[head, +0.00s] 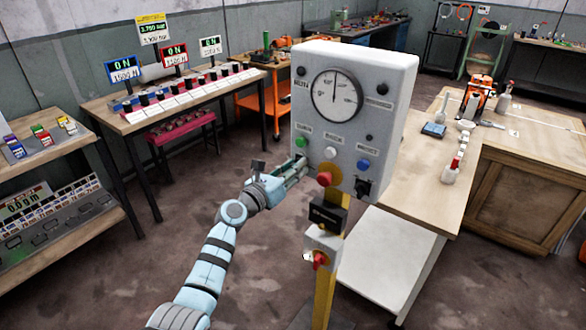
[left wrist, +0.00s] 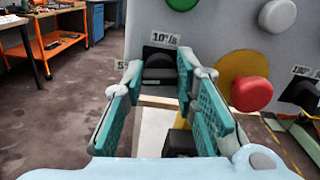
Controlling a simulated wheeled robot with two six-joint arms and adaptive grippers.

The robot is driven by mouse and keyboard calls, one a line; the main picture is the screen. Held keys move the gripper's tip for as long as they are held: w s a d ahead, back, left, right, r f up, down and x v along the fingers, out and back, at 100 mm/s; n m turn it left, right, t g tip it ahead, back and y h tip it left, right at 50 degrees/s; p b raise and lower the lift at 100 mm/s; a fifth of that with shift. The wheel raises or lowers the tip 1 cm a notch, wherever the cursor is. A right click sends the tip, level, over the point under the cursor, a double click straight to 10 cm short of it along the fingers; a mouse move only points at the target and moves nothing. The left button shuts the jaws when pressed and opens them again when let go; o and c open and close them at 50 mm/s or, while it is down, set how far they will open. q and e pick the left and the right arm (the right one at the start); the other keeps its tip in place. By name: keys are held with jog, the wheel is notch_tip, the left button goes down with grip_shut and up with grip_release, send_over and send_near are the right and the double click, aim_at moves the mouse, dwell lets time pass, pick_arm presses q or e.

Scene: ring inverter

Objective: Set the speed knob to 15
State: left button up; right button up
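The grey control box (head: 387,82) stands on a yellow post, with a round dial on its face. In the left wrist view, a black speed knob (left wrist: 160,68) sits at the box's lower left, with "10°/s" above it and a "5" at its left. My left gripper (head: 299,167) is at the box's lower left and covers that knob in the head view. In the left wrist view its two teal-padded fingers are apart, one on each side of the knob; contact is not clear. The knob's pointer cannot be read. My right gripper is not in view.
Close by on the box are a green button (head: 301,142), a white button (head: 330,153), a blue button (head: 363,164), a red button (head: 324,179) and another black knob (head: 362,187). A wooden workbench (head: 420,190) stands at the right.

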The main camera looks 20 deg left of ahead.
pick_arm(q)
grip_shut()
jog(key=shift+m, duration=0.3)
jog(key=shift+f+n+b, duration=0.15)
jog(key=shift+n+b, duration=2.45)
jog(key=shift+n, duration=2.85)
jog(key=shift+f+n+b, duration=0.15)
jog(key=shift+n+b, duration=2.5)
jog(key=shift+n, duration=2.75)
jog(key=shift+f+n+b, duration=0.15)
jog(key=shift+n+b, duration=2.45)
jog(key=shift+n, duration=2.85)
